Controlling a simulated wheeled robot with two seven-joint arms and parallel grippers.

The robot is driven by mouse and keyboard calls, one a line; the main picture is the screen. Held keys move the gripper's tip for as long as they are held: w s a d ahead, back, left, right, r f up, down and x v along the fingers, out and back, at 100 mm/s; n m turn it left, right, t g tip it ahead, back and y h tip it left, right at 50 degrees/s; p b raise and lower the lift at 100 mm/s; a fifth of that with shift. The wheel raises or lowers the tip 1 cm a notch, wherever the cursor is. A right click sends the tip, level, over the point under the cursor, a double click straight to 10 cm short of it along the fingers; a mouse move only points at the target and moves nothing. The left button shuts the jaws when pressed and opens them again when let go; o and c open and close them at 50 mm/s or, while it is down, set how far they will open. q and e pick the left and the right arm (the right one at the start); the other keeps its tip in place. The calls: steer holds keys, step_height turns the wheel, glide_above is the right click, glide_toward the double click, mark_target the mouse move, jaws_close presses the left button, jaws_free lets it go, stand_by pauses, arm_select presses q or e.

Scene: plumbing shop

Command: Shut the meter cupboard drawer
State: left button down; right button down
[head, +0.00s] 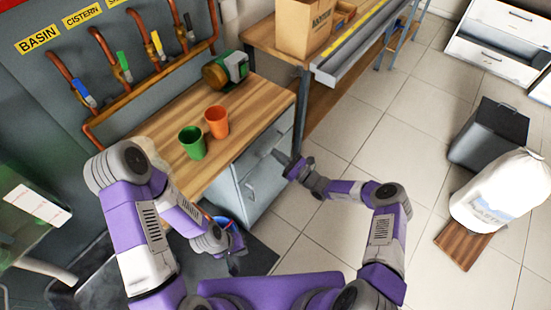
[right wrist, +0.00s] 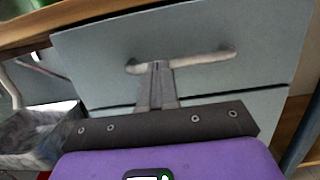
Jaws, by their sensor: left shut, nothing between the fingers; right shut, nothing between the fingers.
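The meter cupboard drawer (head: 262,148) is the upper grey-blue front under the wooden worktop, in the middle of the head view. In the right wrist view its flat front (right wrist: 100,62) fills much of the picture, with a pale bar handle (right wrist: 205,60) across it. My right gripper (head: 286,160) is shut and empty. Its fingertips (right wrist: 158,66) are at the handle's middle; I cannot tell whether they touch it. How far the drawer stands out is hard to tell. My left gripper (head: 236,268) is shut and empty, low beside the cupboard's near end.
A green cup (head: 192,143) and an orange cup (head: 216,122) stand on the worktop (head: 262,100), with a green-and-brass device (head: 228,70) behind. A bench with a cardboard box (head: 305,28) is beyond. A dark bin (head: 490,135) and white sack (head: 500,190) stand right. Tiled floor between is clear.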

steer(key=shift+w+a+r, duration=0.15)
steer(key=shift+a+r, duration=0.05)
steer(key=shift+a, duration=0.1)
steer(key=shift+d, duration=0.1)
steer(key=p+v, duration=0.1)
steer(key=v, duration=1.3)
steer(key=shift+d+f, duration=0.2)
